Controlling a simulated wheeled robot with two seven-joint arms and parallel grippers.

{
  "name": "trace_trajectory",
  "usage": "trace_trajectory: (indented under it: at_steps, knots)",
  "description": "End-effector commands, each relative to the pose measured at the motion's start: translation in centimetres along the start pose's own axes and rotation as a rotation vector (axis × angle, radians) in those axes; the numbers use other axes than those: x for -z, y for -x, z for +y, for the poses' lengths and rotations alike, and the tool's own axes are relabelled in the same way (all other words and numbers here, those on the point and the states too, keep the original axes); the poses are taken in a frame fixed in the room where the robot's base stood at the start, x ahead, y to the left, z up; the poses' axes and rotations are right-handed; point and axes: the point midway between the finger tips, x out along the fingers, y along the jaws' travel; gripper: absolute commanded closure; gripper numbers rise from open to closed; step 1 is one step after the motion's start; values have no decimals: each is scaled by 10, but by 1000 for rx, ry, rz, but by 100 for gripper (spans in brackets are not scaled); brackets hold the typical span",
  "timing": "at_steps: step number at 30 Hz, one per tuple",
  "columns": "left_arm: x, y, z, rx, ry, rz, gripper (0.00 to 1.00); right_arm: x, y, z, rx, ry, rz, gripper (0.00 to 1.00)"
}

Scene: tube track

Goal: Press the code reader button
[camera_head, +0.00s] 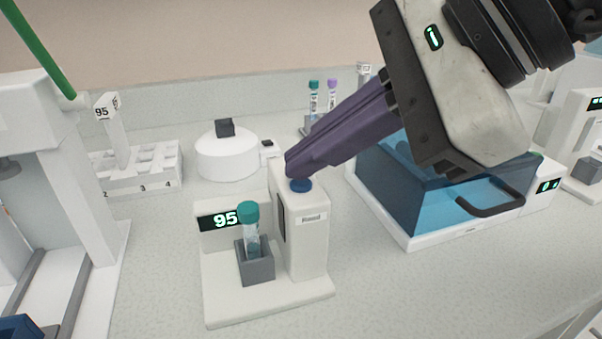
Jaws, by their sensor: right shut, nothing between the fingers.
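The code reader (308,240) is a white unit on the counter with a blue button (301,186) on top of its tower. Its display (226,219) reads 95. A tube with a teal cap (248,213) stands upright in the grey holder (256,267) of the reader. My right gripper (294,168) comes in from the upper right, shut and empty. Its purple fingertips are at the blue button and hide part of it; I cannot tell whether they touch it. My left gripper is not in view.
A blue transparent box with a handle (398,203) stands right of the reader, under my right gripper. A white round device (226,158) and a numbered rack (150,170) stand behind left. Two capped tubes (314,100) stand at the back. Counter in front right is clear.

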Motion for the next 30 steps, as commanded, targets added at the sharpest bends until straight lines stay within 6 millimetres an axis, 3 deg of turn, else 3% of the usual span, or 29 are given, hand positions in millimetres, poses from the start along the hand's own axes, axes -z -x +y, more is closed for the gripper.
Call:
trace_trajectory:
  at_steps: [22,30]
  knots:
    - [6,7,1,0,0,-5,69,-10,13,-10,-1,0,0,100]
    - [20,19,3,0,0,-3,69,-22,30,-22,0,1,-1,100]
